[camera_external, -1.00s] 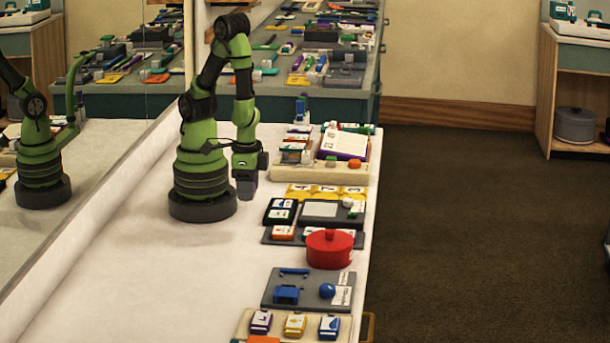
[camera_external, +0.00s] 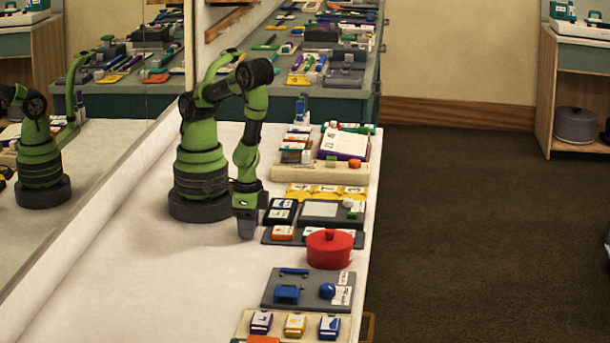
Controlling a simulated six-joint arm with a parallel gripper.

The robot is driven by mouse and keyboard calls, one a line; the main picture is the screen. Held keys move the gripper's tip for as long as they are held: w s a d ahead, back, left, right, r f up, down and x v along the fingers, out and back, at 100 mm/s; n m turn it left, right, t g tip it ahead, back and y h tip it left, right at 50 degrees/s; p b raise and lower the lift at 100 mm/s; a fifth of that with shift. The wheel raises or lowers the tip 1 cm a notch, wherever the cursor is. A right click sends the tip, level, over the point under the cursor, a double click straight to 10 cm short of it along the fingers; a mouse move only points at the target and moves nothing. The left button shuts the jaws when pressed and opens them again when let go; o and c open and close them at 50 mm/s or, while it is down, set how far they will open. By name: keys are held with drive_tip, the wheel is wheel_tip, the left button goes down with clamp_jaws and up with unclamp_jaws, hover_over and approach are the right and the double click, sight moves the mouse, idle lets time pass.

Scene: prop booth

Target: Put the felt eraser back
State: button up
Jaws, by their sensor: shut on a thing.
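My gripper (camera_external: 246,226) points down, low over the white table, just left of a dark grey tray (camera_external: 270,238). It is shut on a small grey block (camera_external: 246,232), mostly hidden between the fingers. The block may be the felt eraser, but its shape is too small to tell. No other thing in view can be clearly read as the felt eraser. I cannot tell whether the block touches the table.
A black holder (camera_external: 279,211), an orange-and-white block (camera_external: 284,233) and a grey board (camera_external: 345,221) are right of my gripper. A red lidded pot (camera_external: 329,249) stands at front right. A grey tray (camera_external: 266,300) is nearer. The white table (camera_external: 180,290) is clear at left.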

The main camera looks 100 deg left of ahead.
drive_tip(key=o, duration=1)
drive_tip(key=shift+f, duration=0.1)
drive_tip(key=w+a+r+m+t, duration=0.15)
drive_tip(key=a+r, duration=0.25)
drive_tip(key=r, duration=0.8)
drive_tip(key=w+a+r+m+t, duration=0.1)
drive_tip(key=w+a+r+t, duration=0.15)
drive_tip(key=r, duration=0.85)
drive_tip(key=s+a+r+t, duration=0.1)
drive_tip(key=a+r, duration=0.1)
drive_tip(key=a, duration=0.1)
drive_tip(key=s+a+r+m+t+y, duration=0.1)
drive_tip(key=a+r, duration=0.2)
drive_tip(key=s+a+r+t+y, duration=0.1)
drive_tip(key=s+a+r, duration=0.1)
drive_tip(key=a+r, duration=0.1)
drive_tip(key=shift+s+m, duration=0.1)
drive_tip(key=shift+m, duration=0.15)
